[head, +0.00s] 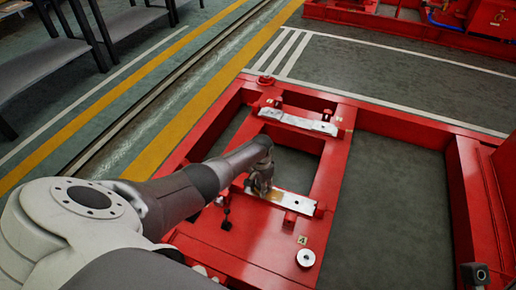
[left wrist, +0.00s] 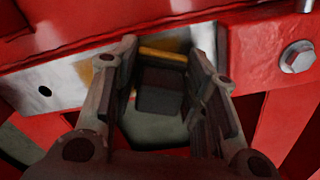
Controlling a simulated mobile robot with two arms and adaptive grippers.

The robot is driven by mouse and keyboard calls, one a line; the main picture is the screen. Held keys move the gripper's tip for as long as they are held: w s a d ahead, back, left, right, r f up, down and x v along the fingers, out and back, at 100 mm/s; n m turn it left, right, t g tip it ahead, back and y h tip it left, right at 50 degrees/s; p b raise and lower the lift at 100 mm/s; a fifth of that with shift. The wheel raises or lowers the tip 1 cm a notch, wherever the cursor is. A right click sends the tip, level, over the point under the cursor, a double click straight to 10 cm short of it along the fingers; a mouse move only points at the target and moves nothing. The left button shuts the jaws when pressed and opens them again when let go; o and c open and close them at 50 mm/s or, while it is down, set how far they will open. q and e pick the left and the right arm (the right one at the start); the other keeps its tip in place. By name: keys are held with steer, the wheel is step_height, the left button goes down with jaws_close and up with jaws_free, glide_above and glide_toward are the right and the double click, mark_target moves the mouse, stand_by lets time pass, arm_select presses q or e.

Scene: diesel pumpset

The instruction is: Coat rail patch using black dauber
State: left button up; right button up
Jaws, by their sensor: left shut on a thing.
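My left gripper (head: 262,188) is low over the near metal rail (head: 294,202) on the red frame. The rail has a tan patch (head: 273,196) beside the gripper. In the left wrist view the left gripper (left wrist: 163,88) is shut on a dark block, seemingly the black dauber (left wrist: 158,98). A yellowish strip (left wrist: 163,54) shows at the block's far edge, against the rail (left wrist: 60,88). I cannot tell whether the dauber touches the rail. A tan area (left wrist: 106,60) shows partly behind the left finger.
A second metal rail (head: 300,121) lies on the far crossbar. A small black upright item (head: 226,219) stands on the red frame (head: 335,172) left of the near rail. A silver disc (head: 306,257) sits by a label "4" (head: 302,240). The frame has open bays.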

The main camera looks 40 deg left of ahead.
mark_target(283, 199)
arm_select(q)
steer(key=shift+w+d+f, duration=0.1)
steer(key=shift+w+d, duration=0.05)
steer(key=shift+d, duration=0.3)
steer(key=shift+w+d+f, duration=0.1)
steer(key=shift+w+d, duration=0.05)
steer(key=shift+d, duration=0.25)
steer(key=shift+w+d, duration=0.2)
steer(key=shift+d, duration=0.7)
steer(key=shift+w+d, duration=0.15)
steer(key=shift+d, duration=0.55)
steer(key=shift+w+d, duration=0.15)
steer(key=shift+d, duration=0.35)
steer(key=shift+w+d, duration=0.2)
steer(key=shift+d, duration=0.55)
steer(key=shift+w+d, duration=0.15)
steer(key=shift+d, duration=0.6)
